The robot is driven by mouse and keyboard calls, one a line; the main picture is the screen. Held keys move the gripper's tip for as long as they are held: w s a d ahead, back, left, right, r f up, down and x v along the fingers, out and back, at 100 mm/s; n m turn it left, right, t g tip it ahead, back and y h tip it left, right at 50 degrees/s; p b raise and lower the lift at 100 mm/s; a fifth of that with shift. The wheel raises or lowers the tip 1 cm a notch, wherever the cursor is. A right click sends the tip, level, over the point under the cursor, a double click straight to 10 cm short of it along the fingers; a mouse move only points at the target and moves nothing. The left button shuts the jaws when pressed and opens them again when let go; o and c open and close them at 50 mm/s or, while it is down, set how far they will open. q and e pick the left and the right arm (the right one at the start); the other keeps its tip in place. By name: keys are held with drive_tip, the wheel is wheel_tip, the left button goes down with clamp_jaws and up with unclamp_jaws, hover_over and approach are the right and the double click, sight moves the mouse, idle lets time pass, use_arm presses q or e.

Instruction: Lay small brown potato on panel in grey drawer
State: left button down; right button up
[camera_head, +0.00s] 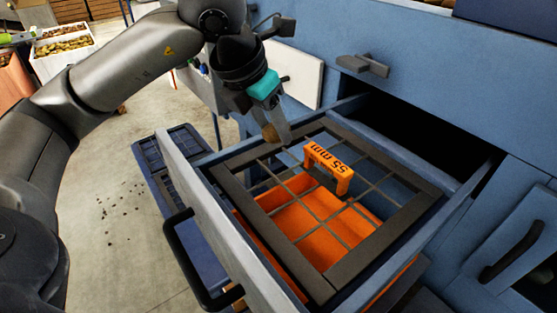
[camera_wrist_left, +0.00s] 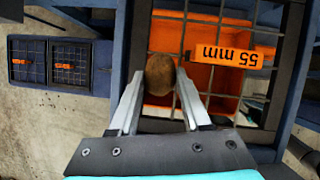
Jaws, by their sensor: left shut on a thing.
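The small brown potato (camera_wrist_left: 159,74) is between the two fingertips of my left gripper (camera_wrist_left: 158,88), which is shut on it. In the head view the left gripper (camera_head: 277,132) holds the potato (camera_head: 270,132) over the far left corner of the grid panel. The panel (camera_head: 236,186) has a dark frame and a wire grid, and lies in the open grey drawer (camera_head: 222,231). An orange handle marked 55 mm (camera_head: 327,166) stands on the panel. Whether the potato touches the panel is hard to tell. My right gripper is not in view.
An orange bin (camera_head: 318,244) shows below the grid. The drawer's black handle (camera_head: 189,262) sticks out at the front. Other grid panels (camera_wrist_left: 72,62) lie low to the left. The blue machine body (camera_head: 440,100) stands behind the drawer. Crates of potatoes (camera_head: 62,48) stand far left.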

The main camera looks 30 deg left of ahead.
sight(274, 140)
use_arm(q)
drive_tip(key=shift+w+f+b, duration=0.15)
drive_tip(key=shift+f+b, duration=0.55)
drive_tip(key=shift+f, duration=0.1)
drive_tip(key=shift+w+f+b, duration=0.1)
drive_tip(key=shift+f+b, duration=0.55)
drive_tip(key=shift+f, duration=0.15)
drive_tip(key=shift+c, duration=1.4)
unclamp_jaws()
drive_tip(key=shift+r, duration=0.15)
drive_tip(key=p+v, duration=0.2)
drive_tip(key=v, duration=1.3)
drive_tip(key=shift+d+r, duration=0.1)
